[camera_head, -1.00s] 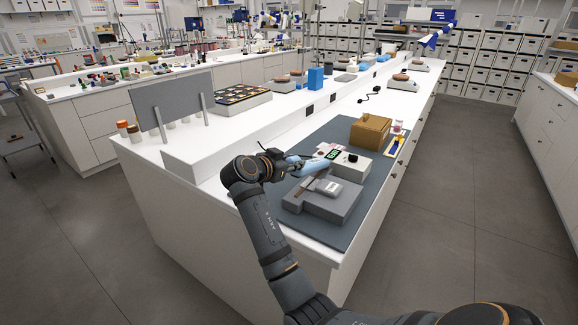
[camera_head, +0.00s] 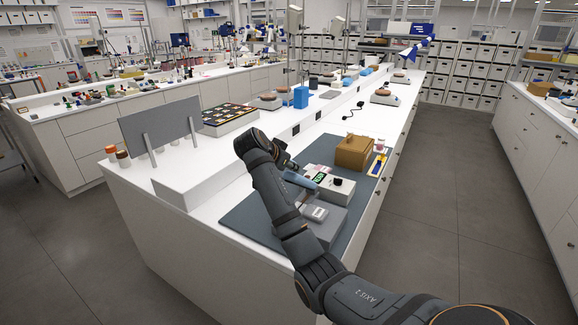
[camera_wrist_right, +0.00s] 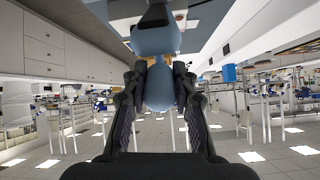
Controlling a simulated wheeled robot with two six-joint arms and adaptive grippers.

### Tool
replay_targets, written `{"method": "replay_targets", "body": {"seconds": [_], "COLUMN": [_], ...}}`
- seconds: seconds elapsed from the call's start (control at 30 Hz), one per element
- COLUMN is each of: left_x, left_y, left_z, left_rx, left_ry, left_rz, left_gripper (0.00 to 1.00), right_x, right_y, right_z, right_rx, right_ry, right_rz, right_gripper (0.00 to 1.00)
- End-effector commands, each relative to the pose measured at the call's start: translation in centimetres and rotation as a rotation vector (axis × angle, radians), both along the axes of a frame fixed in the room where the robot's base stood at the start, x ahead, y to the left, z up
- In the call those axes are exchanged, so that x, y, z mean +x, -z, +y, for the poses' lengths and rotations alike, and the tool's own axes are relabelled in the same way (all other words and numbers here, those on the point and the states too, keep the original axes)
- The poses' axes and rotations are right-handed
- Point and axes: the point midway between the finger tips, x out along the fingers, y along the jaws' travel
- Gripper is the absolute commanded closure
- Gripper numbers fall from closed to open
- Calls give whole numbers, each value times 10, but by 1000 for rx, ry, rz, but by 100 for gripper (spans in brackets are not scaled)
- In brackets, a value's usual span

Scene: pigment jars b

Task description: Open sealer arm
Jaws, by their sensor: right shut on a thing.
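The sealer stands on a grey-blue mat (camera_head: 245,212). Its grey base (camera_head: 326,222) is partly covered by my forearm, and a small pale packet-like piece (camera_head: 315,213) lies on it. The light-blue sealer arm (camera_head: 299,181) runs out from my right gripper (camera_head: 289,169); its exact tilt is hard to tell. In the right wrist view, the rounded blue end of the sealer arm (camera_wrist_right: 158,42) lies between both fingers of my right gripper (camera_wrist_right: 160,86), which is shut on it. My left gripper is not in view.
A raised white ledge with a grey panel (camera_head: 160,126) stands to the left. The floor aisle at right is clear.

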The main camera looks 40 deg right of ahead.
Motion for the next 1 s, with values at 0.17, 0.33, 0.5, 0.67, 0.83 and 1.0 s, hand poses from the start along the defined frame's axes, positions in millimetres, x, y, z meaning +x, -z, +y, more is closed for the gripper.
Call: {"method": "replay_targets", "body": {"seconds": [0.17,0.33,0.5,0.67,0.83,1.0], "left_x": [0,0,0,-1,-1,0], "left_y": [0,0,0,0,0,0], "left_z": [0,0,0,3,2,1], "left_rx": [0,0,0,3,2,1], "left_ry": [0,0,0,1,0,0], "left_rz": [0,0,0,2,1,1], "left_gripper": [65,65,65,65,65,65], "right_x": [0,0,0,-1,-9,-21], "right_y": [-1,-1,0,-3,-23,-50], "right_z": [0,0,0,4,27,58], "right_rx": [-2,-3,-2,-2,1,2], "right_ry": [0,1,0,-1,-3,-4], "right_rz": [-2,-2,-1,-2,-5,-4], "right_gripper": [69,49,49,49,49,49]}}
